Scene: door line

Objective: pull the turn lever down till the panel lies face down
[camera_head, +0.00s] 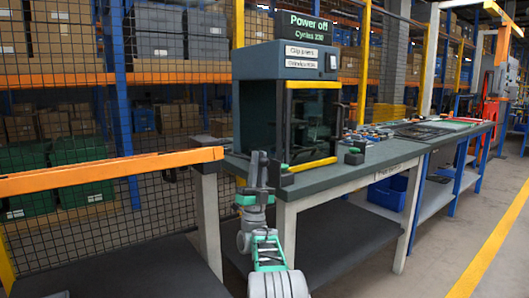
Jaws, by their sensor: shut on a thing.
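My gripper (262,168) is at the front edge of the grey workbench (335,176), before the dark machine. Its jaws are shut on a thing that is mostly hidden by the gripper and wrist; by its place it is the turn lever. A small black fixture with a green top (286,172) stands just right of the gripper on the bench edge. A similar black-and-green fixture (354,154) stands farther right. I cannot pick out the panel for sure, nor tell which way it faces.
The machine (270,62) has a yellow-framed front (314,82) and a "Power off" sign (307,24). An orange rail (110,170) runs at left. Flat parts (430,130) lie along the bench at right. A blue bin (388,192) sits below. The floor at right is clear.

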